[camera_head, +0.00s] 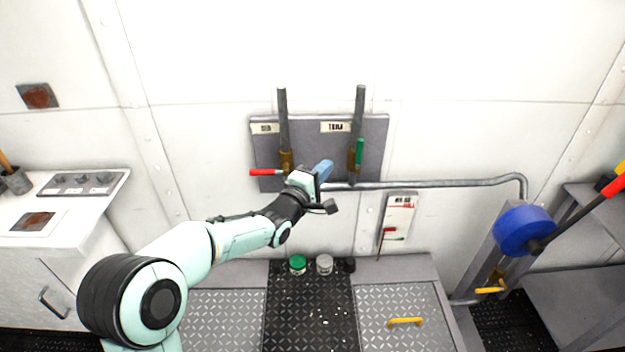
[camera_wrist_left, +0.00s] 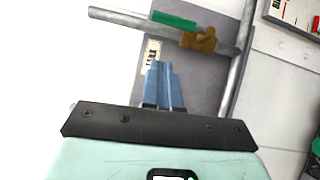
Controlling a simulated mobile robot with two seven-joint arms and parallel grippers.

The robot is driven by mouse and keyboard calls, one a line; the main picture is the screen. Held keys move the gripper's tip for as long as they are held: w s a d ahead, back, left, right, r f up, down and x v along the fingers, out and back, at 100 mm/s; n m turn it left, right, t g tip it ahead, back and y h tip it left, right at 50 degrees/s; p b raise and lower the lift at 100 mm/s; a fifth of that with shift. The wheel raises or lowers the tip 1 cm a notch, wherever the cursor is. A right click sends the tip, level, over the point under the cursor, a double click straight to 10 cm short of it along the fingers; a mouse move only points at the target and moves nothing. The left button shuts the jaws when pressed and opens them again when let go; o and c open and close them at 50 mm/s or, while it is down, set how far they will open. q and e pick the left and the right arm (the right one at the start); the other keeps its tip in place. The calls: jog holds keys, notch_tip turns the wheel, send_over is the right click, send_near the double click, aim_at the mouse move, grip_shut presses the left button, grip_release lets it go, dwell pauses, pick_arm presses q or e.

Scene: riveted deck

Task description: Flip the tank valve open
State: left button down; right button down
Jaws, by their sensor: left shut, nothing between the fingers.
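Two lever valves sit on grey vertical pipes in front of a grey panel (camera_head: 320,145). The left valve has a red handle (camera_head: 265,172) lying crosswise to its pipe. The right valve has a green handle (camera_head: 360,151) upright along its pipe. The small label plates (camera_head: 265,128) and (camera_head: 335,127) are too blurred to read surely. My left gripper (camera_head: 325,167) is shut and empty, in front of the panel between the two valves. The left wrist view shows its blue fingers (camera_wrist_left: 162,84) together, apart from the green handle (camera_wrist_left: 173,20) and brass valve body (camera_wrist_left: 199,40). My right gripper is out of view.
A horizontal pipe (camera_head: 440,184) runs right from the panel. A green-lidded jar (camera_head: 298,264) and a grey jar (camera_head: 324,264) stand below. A blue wheel (camera_head: 523,231) is at right.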

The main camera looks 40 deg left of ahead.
pick_arm(q)
jog(key=shift+s, duration=1.9)
jog(key=shift+f, duration=0.1)
jog(key=s+d+f+m+g+h+p, duration=0.1)
jog(key=d+f+m+g+p, duration=0.15)
jog(key=f, duration=0.65)
jog(key=s+d+f+m+g+h+p, duration=0.1)
jog(key=s+d+f+g, duration=0.15)
jog(key=f, duration=0.65)
jog(key=s+d+f+m+g+p, duration=0.1)
jog(key=d+f+m+g, duration=0.15)
jog(key=f, duration=0.65)
jog(key=s+d+f+m+g+h+p, duration=0.2)
jog(key=s+d+f+m+g+p, duration=0.3)
jog(key=s+d+f, duration=0.6)
jog(key=s+d+f+m+g, duration=0.2)
jog(key=s+d+g, duration=0.1)
jog(key=s, duration=0.6)
jog(key=s+d+f+m+g+h, duration=0.1)
jog(key=s+d+f+m+g, duration=0.1)
jog(key=s, duration=0.7)
jog(key=shift+s+d+f+m+g+h, duration=0.35)
jog(key=shift+d+m+g, duration=0.15)
jog(key=shift+d+g, duration=0.45)
jog(key=shift+a, duration=0.1)
